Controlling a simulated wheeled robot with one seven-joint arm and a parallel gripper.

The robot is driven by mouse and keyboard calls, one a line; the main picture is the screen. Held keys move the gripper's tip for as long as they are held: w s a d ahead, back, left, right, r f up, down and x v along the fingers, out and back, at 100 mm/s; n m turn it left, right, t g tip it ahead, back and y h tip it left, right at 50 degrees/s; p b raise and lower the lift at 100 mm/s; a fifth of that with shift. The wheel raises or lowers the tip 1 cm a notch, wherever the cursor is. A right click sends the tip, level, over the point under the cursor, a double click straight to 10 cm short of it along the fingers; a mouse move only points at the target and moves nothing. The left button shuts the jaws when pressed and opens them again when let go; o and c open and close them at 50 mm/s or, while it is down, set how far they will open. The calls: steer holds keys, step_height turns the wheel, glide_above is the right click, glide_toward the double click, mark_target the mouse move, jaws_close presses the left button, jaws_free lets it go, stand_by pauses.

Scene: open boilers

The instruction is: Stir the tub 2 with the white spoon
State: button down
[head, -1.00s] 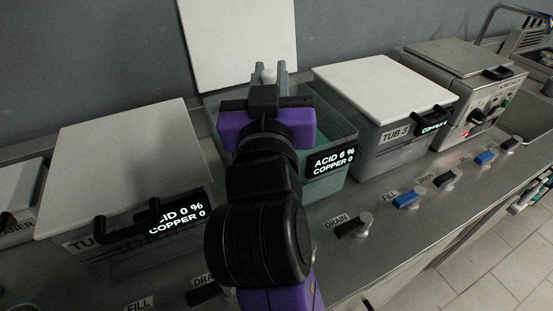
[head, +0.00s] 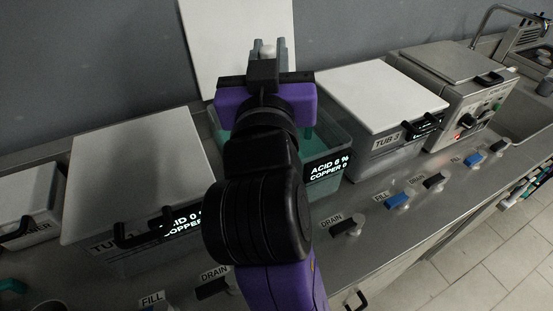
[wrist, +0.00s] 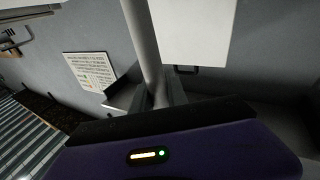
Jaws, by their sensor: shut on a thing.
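The open tub (head: 337,134) in the middle, between a "TU…" tub and TUB 3, holds green liquid (head: 307,146). Its display reads acid 6 %, copper 0, and its own name label is hidden. Its white lid (head: 235,35) stands raised behind it. My gripper (head: 267,52) is over the tub's back part, shut on the white spoon (head: 266,48). Only the spoon's pale tip shows there between the fingers. The wrist view shows its long handle (wrist: 143,45) between the fingers. Whether the spoon's lower end is in the liquid is hidden by my arm.
A closed white-lidded tub (head: 135,170) stands to the left and closed TUB 3 (head: 375,100) to the right. A steel machine (head: 465,90) with a red light is further right. Drain and fill valves (head: 397,200) line the counter front. A wall stands close behind.

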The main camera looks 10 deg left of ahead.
step_height(320, 180, up, 8)
steer(key=p, duration=0.6)
stand_by(1.0)
step_height(320, 180, up, 4)
steer(key=p, duration=0.3)
stand_by(0.6)
